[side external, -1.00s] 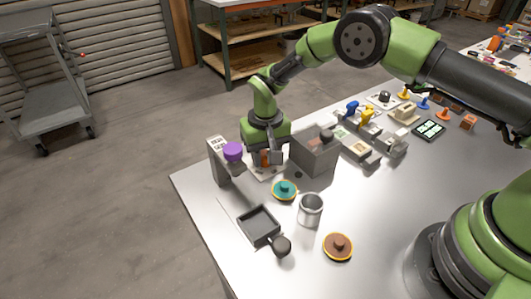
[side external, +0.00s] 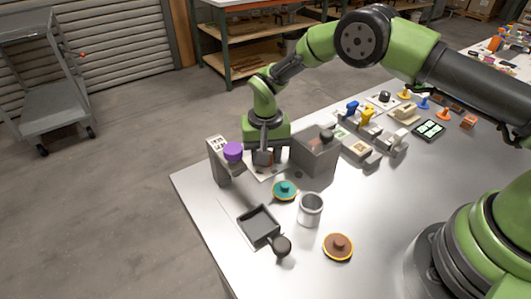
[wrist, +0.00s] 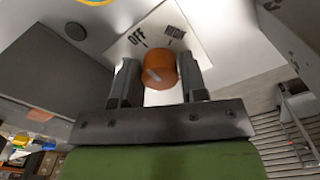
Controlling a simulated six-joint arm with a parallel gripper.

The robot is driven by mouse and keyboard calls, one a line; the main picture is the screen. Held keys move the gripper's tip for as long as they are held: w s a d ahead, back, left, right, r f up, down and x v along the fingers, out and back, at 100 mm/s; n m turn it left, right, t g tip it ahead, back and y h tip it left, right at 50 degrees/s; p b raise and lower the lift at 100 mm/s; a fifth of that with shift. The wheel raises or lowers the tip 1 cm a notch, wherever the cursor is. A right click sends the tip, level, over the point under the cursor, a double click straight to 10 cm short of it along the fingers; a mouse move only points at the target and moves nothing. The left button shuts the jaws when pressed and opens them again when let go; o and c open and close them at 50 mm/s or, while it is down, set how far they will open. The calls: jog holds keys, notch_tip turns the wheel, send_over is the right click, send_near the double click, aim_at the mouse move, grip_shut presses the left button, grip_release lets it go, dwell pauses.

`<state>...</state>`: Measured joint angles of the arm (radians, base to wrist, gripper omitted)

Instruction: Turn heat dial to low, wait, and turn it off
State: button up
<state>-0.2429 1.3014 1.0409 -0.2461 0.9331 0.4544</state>
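The heat dial is an orange round knob (wrist: 160,68) with a white mark on its face. It sits by a white label plate (wrist: 188,22) with "OFF" and a second word I cannot read surely. In the wrist view my gripper (wrist: 160,78) has one finger on each side of the knob, close against it, and looks shut on it. The side view shows my gripper (side external: 264,158) pointing down at the dial, mostly hiding it, between a grey post and a grey box.
The grey post with a purple knob (side external: 233,152) stands close left of my gripper, and the grey box (side external: 314,155) close right. In front are a teal-topped piece (side external: 285,190), a metal cup (side external: 310,210), a black pan (side external: 258,225) and a brown disc (side external: 338,246).

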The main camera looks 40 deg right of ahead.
jog(key=o, duration=0.3)
notch_tip(320, 180, up, 10)
dwell(0.5)
jog(key=s+d+r+t, duration=0.1)
jog(key=s+d+r, duration=0.15)
jog(key=r, duration=0.35)
jog(key=s+d+r+t+y, duration=0.1)
jog(key=s+r, duration=0.3)
jog(key=r, duration=0.2)
jog(key=s+d+r+t, duration=0.1)
jog(key=s+r, duration=0.2)
jog(key=r, duration=0.4)
jog(key=s+d+t, duration=0.1)
jog(key=s+t, duration=0.1)
jog(key=s, duration=0.6)
jog(key=s+d+r+n+t+y, duration=0.1)
jog(key=s+t, duration=0.1)
jog(key=s, duration=0.6)
jog(key=shift+s+d+r, duration=0.3)
jog(key=shift+d, duration=0.1)
